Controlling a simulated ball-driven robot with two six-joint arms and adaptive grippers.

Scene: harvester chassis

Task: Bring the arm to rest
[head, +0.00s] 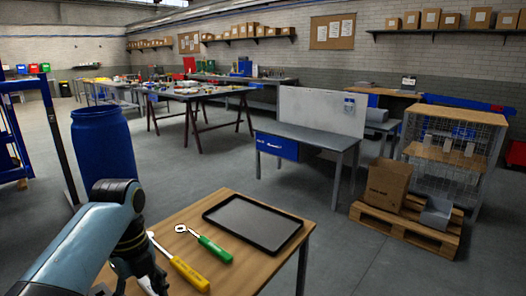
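My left arm (85,243) comes in from the lower left, bent at a joint, over the left end of a wooden table (185,217). Its dark gripper (142,275) points down at the table's left side, close to the tools there. The fingertips are too dark and partly hidden to show whether they are open or shut, or whether they touch anything. My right arm and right gripper are not in view.
A yellow-handled tool (188,274) and a green-handled ratchet (214,249) lie beside the gripper. A dark tray (254,222) lies empty to their right. A blue barrel (103,147) stands behind my arm. Open floor (215,160) lies beyond the table.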

